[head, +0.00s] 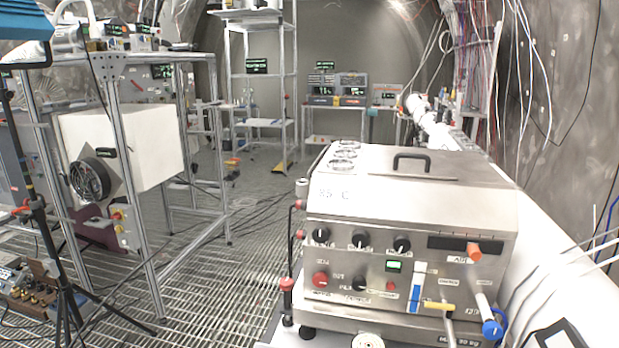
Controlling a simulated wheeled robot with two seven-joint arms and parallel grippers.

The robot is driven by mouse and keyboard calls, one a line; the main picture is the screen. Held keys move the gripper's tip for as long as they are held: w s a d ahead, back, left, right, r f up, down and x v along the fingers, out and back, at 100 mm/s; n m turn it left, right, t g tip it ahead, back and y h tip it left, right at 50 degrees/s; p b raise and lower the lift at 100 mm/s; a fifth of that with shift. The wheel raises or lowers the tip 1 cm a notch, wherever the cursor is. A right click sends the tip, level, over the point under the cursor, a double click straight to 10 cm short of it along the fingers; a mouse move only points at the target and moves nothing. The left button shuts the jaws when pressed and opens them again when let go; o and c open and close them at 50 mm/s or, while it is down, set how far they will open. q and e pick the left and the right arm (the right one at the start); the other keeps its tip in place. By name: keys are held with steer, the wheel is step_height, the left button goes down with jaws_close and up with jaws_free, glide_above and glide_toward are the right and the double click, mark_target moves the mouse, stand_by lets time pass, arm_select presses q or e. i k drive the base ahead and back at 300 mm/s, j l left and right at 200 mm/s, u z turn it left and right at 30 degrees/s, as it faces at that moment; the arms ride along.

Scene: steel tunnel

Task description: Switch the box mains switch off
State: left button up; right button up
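The steel box (400,215) stands at the front right with its panel facing me. A small black-framed part with a green lit face (393,266) sits mid-panel; it looks like a rocker switch or small display, and I cannot tell which. The labels are too small to read, so I cannot say for certain which control is the mains switch. Below it is a small red button (390,286). A larger red knob (320,279) is at lower left, beside a black knob (358,284). Neither of my grippers is in view.
The panel also carries several black knobs (360,240), an orange knob (474,251), a yellow lever (438,306) and a blue-ended handle (492,328). A metal rack (150,230) and a tripod (65,290) stand at left. The grated floor (235,275) between is mostly open, with cables.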

mark_target(320, 280)
steer(key=k+j+z, duration=0.15)
steer(key=z, duration=0.35)
steer(key=k+j+z, duration=0.15)
steer(key=z, duration=0.3)
